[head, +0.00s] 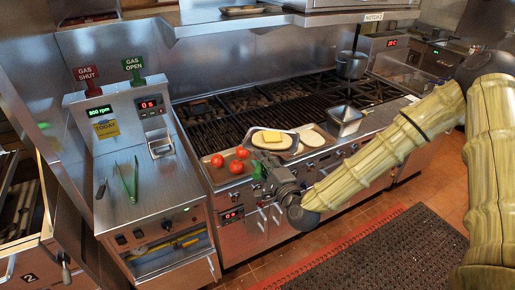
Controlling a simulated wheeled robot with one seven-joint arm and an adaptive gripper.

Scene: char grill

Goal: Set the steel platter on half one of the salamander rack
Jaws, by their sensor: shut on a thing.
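A steel platter (291,150) carries a pale item with a yellow slab on it, above the front edge of the char grill. My gripper (267,166) is shut on the platter's near side; its fingertips are partly hidden and the exact grip is hard to make out. The platter looks roughly level. A steel unit with a "NOTCH 2" label (373,17) hangs at the top of the head view, cut off by the frame. It may be the salamander, but I cannot make out its rack halves.
Several tomatoes (217,160) lie on the grill's front ledge, left of the platter. A pale oval item (316,137) lies right of it. An overhead shelf (215,27) spans the back. Tongs (127,180) lie on the left counter.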

